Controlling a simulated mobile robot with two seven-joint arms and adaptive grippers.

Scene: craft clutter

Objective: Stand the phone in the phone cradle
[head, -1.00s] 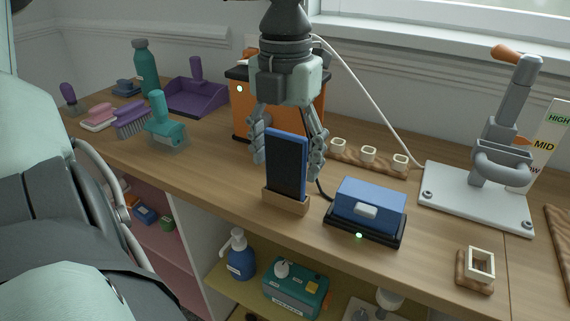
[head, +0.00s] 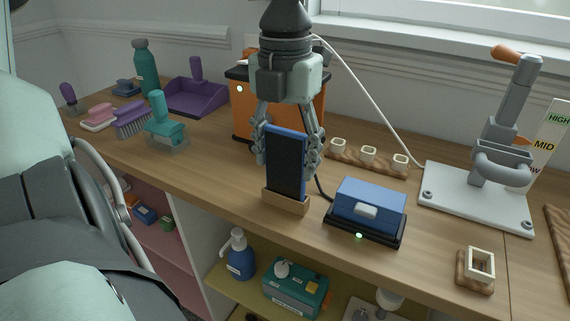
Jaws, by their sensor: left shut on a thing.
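The phone (head: 286,162), dark-faced with a blue case edge, stands nearly upright in the wooden phone cradle (head: 286,203) near the table's front edge. Its lower end is behind the cradle's front lip. My left gripper (head: 287,155) comes down from above and is shut on the phone, with one finger at each side edge. My right gripper is not in view.
A blue box on a black base (head: 368,206) stands close to the right of the cradle. An orange box (head: 243,112) is behind the gripper. A grey lever press (head: 490,170) is at right. The wooden tabletop left of the cradle (head: 215,175) is clear.

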